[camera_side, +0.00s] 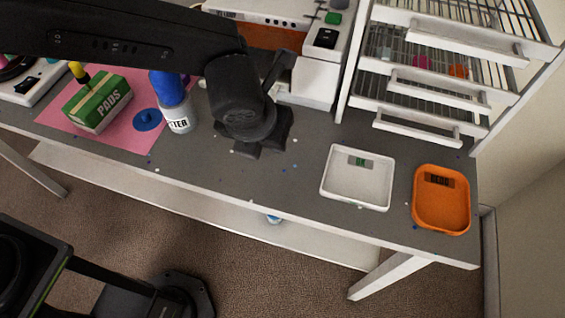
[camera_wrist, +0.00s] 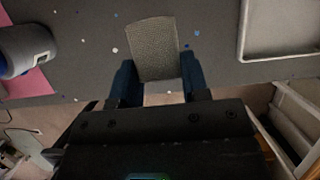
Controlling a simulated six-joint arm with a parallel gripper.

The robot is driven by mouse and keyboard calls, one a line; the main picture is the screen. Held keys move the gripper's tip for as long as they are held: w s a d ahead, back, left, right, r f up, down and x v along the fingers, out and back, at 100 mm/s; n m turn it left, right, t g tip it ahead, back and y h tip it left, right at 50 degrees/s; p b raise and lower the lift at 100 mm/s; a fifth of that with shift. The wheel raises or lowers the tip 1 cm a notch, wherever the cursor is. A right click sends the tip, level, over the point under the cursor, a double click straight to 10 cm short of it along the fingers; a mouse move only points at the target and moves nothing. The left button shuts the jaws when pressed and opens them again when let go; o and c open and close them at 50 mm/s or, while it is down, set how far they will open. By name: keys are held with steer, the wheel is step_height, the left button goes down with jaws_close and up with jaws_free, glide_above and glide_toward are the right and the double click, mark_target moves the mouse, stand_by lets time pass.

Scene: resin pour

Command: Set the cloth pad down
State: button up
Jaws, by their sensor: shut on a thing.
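A grey-beige, woven cloth pad (camera_wrist: 152,45) shows in the wrist view between the two blue fingers of my gripper (camera_wrist: 157,72). My gripper is shut on its near end, and the pad's far end sticks out past the fingertips over the dark table. In the side view my gripper (camera_side: 256,146) points down over the middle of the table, right of the bottle. The pad is hidden behind the gripper there. I cannot tell whether the pad touches the table.
A white tray (camera_side: 341,196) and an orange tray (camera_side: 426,224) are on the right. A blue-capped bottle (camera_side: 178,117) and a green PADS box (camera_side: 99,106) are on the left, by a pink mat (camera_side: 140,87). Wire drawers (camera_side: 430,80) stand behind. Small specks dot the table.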

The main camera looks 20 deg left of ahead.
mark_target(285, 171)
steer(key=d+f, duration=0.1)
steer(key=s+d+f, duration=0.1)
steer(key=d, duration=0.1)
steer(key=shift+s+d+f, duration=0.1)
steer(key=shift+d+f, duration=0.05)
steer(key=shift+d, duration=0.15)
steer(key=shift+f, duration=1.9)
steer(key=shift+f, duration=0.15)
steer(key=o, duration=0.9)
steer(key=v, duration=1.2)
steer(key=shift+a, duration=0.1)
